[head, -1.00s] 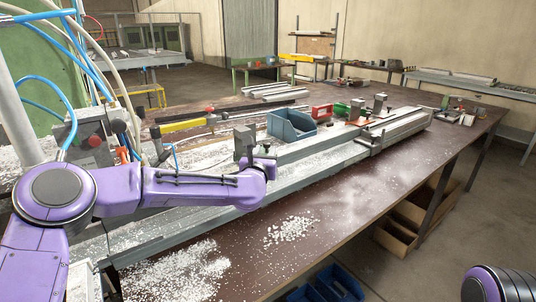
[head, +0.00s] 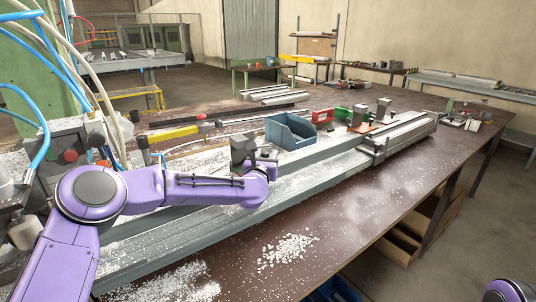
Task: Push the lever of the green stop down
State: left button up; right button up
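The green stop (head: 341,112) is a small green piece on the far part of the long rail (head: 310,160), right of a red piece (head: 322,115). Its lever is too small to make out. My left arm reaches in from the left over the near part of the rail. My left gripper (head: 264,164) is at its end, beside a grey block (head: 243,151), well short of the green stop. Its fingers are too small and partly hidden to tell open from shut. Only a bit of my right arm shows at the bottom right corner; its gripper is out of view.
A blue bin (head: 291,131) stands behind the rail, between my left gripper and the red piece. Two grey blocks stand just right of the green stop. White chips (head: 286,251) lie on the brown bench. The bench front at right is clear.

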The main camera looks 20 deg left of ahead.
pick_arm(q)
jog(key=shift+s+a, duration=0.15)
jog(key=shift+s+a+r, duration=0.15)
jog(key=shift+s+a, duration=0.1)
jog(key=shift+a, duration=0.25)
grip_shut()
jog(key=shift+f+y+b, duration=0.2)
jog(key=shift+y+b, duration=0.2)
jog(key=shift+b, duration=0.45)
jog(key=shift+r, duration=0.15)
jog(key=shift+w+r, duration=0.1)
jog(key=shift+r, duration=0.15)
jog(key=shift+c, duration=0.7)
grip_release()
jog(key=shift+o, duration=0.7)
jog(key=shift+w+a+f, duration=0.1)
jog(key=shift+f, duration=0.05)
jog(key=shift+f, duration=0.1)
